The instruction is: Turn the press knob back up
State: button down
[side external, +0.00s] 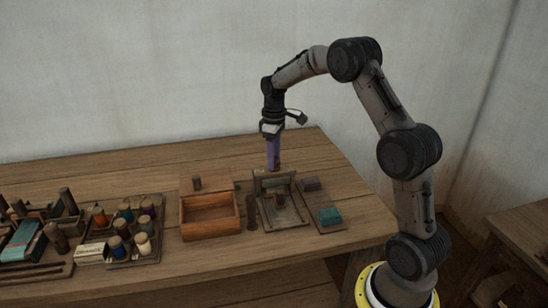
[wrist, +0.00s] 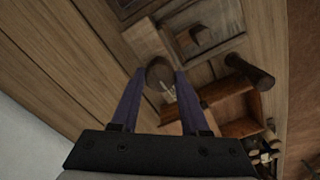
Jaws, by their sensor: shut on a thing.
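The press (side external: 261,200) is a small dark wooden frame on the table, with an upright crosspiece and a block inside. The press knob (wrist: 160,71) is round and brown and shows between my fingertips in the wrist view. My gripper (side external: 273,167) points straight down over the top of the press, with its purple fingers closed on the knob. It also shows in the wrist view (wrist: 161,74). In the side view the fingers hide the knob. I cannot tell how far the knob is turned.
An open wooden box (side external: 209,231) stands left of the press, with a dark handle-like piece (side external: 251,218) between them. A rack of spools (side external: 122,257) stands further left. The back of the table is clear.

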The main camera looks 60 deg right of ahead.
jog(key=shift+r, duration=0.1)
jog(key=shift+c, duration=2)
grip_release()
notch_tip(320, 180, up, 14)
